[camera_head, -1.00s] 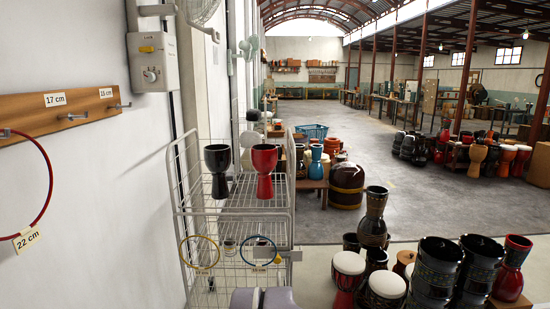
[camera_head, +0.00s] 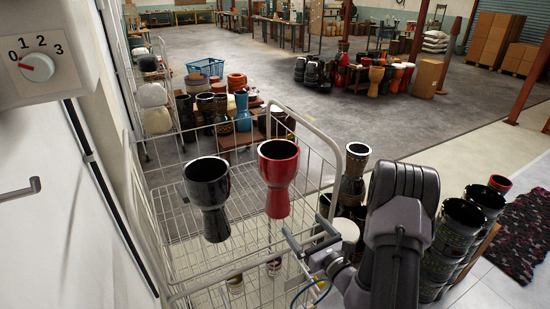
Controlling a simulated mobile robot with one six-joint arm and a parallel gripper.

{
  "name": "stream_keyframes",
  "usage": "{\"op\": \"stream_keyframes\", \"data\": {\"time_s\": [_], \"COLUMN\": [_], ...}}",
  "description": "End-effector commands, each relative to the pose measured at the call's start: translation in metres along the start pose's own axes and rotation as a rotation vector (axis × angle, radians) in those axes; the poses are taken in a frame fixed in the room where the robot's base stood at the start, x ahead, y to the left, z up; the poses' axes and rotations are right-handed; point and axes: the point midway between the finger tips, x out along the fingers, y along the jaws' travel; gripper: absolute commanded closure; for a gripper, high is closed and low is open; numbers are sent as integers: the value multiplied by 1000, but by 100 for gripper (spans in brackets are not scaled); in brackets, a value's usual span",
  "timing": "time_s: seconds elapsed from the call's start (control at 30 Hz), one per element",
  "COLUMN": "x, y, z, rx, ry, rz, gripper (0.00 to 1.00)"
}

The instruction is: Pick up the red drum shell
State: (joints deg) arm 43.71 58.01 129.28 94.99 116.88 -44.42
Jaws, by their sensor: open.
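The red drum shell (camera_head: 278,176) is a goblet shape with a dark open top. It stands upright on the white wire rack (camera_head: 190,255), inside its raised wire sides. A black drum shell (camera_head: 208,195) of like shape stands just left of it. My gripper (camera_head: 308,238) is open and empty, at the rack's right side, to the right of and lower in the picture than the red shell. It does not touch the shell. My dark grey arm comes in from the bottom right.
The rack's tall wire side (camera_head: 318,165) rises close to the red shell on the right. Several dark drums (camera_head: 462,225) stand on the floor at right, beside a dark rug (camera_head: 518,232). A blue crate (camera_head: 205,67) and more drums are behind. A white wall is at left.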

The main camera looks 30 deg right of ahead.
Motion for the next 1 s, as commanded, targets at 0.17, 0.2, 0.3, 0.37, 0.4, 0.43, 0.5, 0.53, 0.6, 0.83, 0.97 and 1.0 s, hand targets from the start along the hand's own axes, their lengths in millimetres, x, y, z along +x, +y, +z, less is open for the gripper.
{"op": "stream_keyframes", "data": {"time_s": [0.17, 0.2, 0.3, 0.37, 0.4, 0.43, 0.5, 0.53, 0.6, 0.83, 0.97, 1.0], "x": [46, 58, 87, 100, 107, 111, 118, 122, 135, 170, 171, 171], "y": [1, 1, 1, 2, 1, 2, 2, 2, 6, 8, 8, 8], "z": [-2, -2, -3, -2, -2, -2, -2, -3, -6, -6, -6, -6], "rx": [-3, -3, -3, -1, -1, -1, 0, 0, -1, 0, 1, 1], "ry": [-4, -4, -3, -3, -3, -2, -1, -1, -2, -1, 1, 0], "rz": [1, 1, 1, 0, 0, 1, 0, 0, 3, 0, 0, 0], "gripper": [4, 4, 4, 4, 4, 4, 4, 4, 4, 4, 4, 4]}}
